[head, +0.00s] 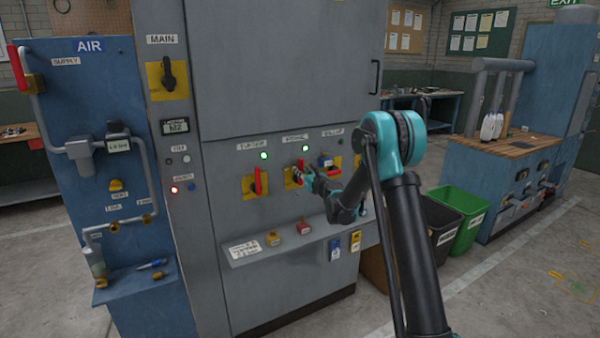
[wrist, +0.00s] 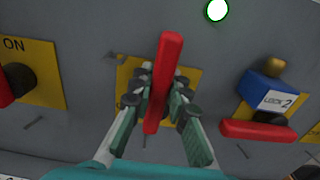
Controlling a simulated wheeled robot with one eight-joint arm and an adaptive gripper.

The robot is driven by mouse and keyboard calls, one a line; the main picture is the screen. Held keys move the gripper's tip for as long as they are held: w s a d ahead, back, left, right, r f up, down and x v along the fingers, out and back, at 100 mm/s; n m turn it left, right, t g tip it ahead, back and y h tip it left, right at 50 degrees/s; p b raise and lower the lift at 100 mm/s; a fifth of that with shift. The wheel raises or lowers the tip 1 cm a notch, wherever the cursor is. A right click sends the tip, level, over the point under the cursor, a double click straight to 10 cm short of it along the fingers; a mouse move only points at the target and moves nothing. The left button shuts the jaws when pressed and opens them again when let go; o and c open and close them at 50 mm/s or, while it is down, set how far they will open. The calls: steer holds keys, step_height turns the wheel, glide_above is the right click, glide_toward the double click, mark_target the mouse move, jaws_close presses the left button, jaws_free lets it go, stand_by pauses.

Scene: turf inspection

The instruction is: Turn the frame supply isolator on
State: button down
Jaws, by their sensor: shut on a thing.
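A row of isolators with red handles on yellow plates is on the grey cabinet front. My gripper (head: 304,173) is at the middle one; its name label is too small to read surely. In the wrist view my gripper (wrist: 160,98) is shut on the red handle (wrist: 170,55), one finger on each side. The handle stands nearly upright, its top leaning slightly right, over its yellow plate (wrist: 128,72). A lamp (wrist: 217,10) above and right of it is lit; in the head view this lamp (head: 306,149) is green.
The left isolator's red handle (head: 257,182) is upright under a lit green lamp (head: 264,155). On the right, a blue lock (wrist: 268,92) sits on an isolator with a level red handle (wrist: 257,131). A shelf (head: 243,252) juts out below.

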steer(key=c, duration=1.4)
jaws_free()
steer(key=shift+c, duration=0.2)
steer(key=v, duration=1.2)
